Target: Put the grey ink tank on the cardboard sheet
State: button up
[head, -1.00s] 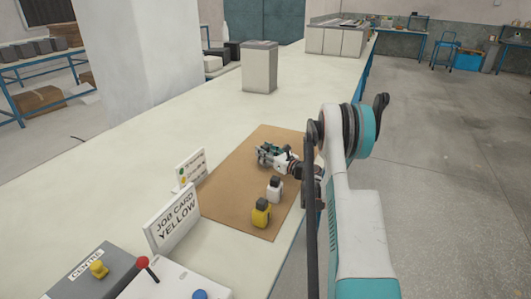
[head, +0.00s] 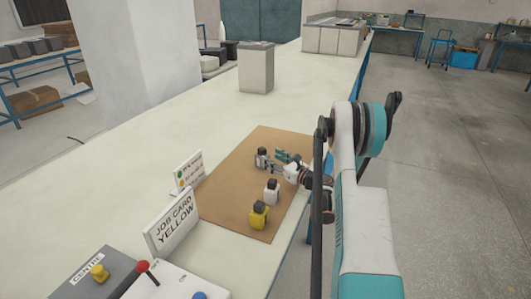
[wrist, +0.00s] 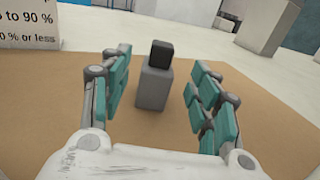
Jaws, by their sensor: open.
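The grey ink tank (head: 262,160), a small grey block with a black cap, stands upright on the brown cardboard sheet (head: 235,187). In the wrist view the grey tank (wrist: 154,84) stands ahead of my gripper (wrist: 160,92), between the lines of its two teal-padded fingers, with a gap on both sides. My gripper (head: 280,160) is open and empty, low over the sheet to the right of the tank. A white tank (head: 271,191) and a yellow tank (head: 259,214), both black-capped, stand on the sheet nearer the head camera.
A job card sign reading YELLOW (head: 171,222) and a smaller sign (head: 188,172) stand left of the sheet. A grey box with a yellow knob (head: 98,271) and a red lever (head: 142,266) are at the front left. A grey bin (head: 256,68) stands farther back; the bench between is clear.

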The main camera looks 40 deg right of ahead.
jog(key=s, duration=0.3)
jog(key=s+p, duration=0.1)
jog(key=s, duration=0.1)
jog(key=shift+s+d, duration=0.2)
jog(key=shift+d, duration=0.15)
